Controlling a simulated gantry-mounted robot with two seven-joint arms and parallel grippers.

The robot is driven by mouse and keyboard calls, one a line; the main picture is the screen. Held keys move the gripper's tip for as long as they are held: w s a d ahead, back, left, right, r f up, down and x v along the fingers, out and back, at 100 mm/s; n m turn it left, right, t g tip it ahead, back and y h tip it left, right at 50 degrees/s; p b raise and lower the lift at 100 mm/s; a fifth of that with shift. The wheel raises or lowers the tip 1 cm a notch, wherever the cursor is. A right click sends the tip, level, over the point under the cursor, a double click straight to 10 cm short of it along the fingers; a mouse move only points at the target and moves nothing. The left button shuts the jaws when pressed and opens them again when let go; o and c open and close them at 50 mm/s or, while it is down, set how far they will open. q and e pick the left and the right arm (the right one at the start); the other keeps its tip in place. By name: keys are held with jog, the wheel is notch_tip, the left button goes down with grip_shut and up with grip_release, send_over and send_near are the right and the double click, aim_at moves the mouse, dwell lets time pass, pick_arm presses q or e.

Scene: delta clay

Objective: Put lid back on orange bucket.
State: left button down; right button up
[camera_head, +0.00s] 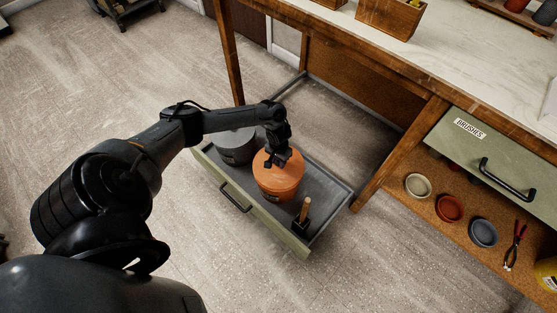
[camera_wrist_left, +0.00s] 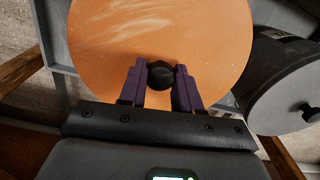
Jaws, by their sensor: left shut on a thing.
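The orange bucket (camera_head: 276,190) stands upright in the open drawer. Its orange lid (camera_head: 287,170) lies over its top, and the lid also fills much of the left wrist view (camera_wrist_left: 205,45). I cannot tell whether the lid is fully seated. A dark knob (camera_wrist_left: 160,75) sits at the lid's middle. My left gripper (camera_head: 276,162) is above the lid, and in the left wrist view its purple fingers (camera_wrist_left: 160,84) are shut on the knob from both sides. My right gripper is not in view.
A grey lidded bucket (camera_head: 236,150) stands left of the orange one in the drawer (camera_head: 320,184), and shows at the right of the wrist view (camera_wrist_left: 285,85). A wooden-handled brush (camera_head: 303,214) stands near the front right. The workbench (camera_head: 440,45) is behind.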

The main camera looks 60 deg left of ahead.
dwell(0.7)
pick_arm(q)
jog(key=shift+p, duration=0.4)
dwell(0.4)
jog(key=shift+f+p, duration=0.15)
jog(key=shift+p, duration=0.3)
dwell(0.6)
jog(key=shift+p, duration=0.4)
dwell(0.5)
jog(key=c, duration=0.7)
grip_release()
jog(key=shift+o, duration=0.4)
